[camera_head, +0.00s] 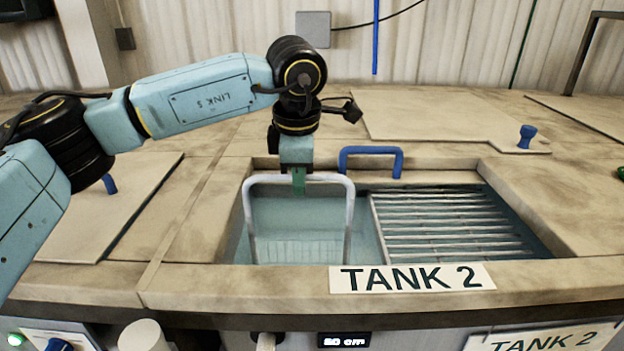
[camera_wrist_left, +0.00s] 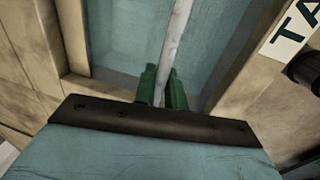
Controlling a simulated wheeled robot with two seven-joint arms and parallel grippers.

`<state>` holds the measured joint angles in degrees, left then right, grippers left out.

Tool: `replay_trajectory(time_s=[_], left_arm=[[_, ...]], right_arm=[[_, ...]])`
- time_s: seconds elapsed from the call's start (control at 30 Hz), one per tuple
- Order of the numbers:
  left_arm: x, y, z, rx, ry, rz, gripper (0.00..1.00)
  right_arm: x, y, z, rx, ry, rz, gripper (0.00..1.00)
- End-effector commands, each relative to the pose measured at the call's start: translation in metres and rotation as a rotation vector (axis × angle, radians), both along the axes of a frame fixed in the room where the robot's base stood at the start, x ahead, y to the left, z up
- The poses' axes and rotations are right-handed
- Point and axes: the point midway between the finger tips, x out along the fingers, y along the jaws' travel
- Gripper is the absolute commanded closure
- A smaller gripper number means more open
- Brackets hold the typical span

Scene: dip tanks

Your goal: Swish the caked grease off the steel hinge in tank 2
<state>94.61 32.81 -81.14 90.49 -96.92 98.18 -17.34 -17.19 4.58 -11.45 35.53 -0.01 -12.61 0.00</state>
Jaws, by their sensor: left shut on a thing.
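Tank 2 (camera_head: 406,278) is an open, water-filled basin with its name plate on the front rim. My left gripper (camera_head: 298,182) hangs over the left part of the basin and is shut on the top bar of a pale grey arched handle (camera_head: 349,215). The handle's legs run down into the water, where faint wire mesh (camera_head: 300,250) shows. In the left wrist view, the green fingers (camera_wrist_left: 162,88) close on both sides of the pale handle bar (camera_wrist_left: 178,40). I cannot make out the steel hinge or its grease. My right gripper is not in view.
A slatted metal rack (camera_head: 455,228) fills the right part of the basin. A blue bracket (camera_head: 371,151) stands at the back rim. A lid with a blue knob (camera_head: 526,136) lies behind, and another panel (camera_head: 105,215) is at left. A small display (camera_head: 344,340) is below the rim.

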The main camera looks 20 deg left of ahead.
Motion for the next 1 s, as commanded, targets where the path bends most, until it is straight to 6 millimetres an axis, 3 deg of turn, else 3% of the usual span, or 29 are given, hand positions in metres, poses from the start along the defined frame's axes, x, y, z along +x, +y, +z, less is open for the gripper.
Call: replay_trajectory(time_s=[0.23,0.6,1.0], left_arm=[[-0.001,0.005,0.002,-0.002,-0.004,-0.003,1.0],[0.005,-0.016,0.003,-0.002,-0.004,-0.003,1.0],[0.006,-0.02,0.003,-0.002,-0.004,-0.003,1.0]], right_arm=[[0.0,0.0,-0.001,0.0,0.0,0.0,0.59],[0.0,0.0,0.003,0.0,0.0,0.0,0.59],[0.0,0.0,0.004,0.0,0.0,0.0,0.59]])
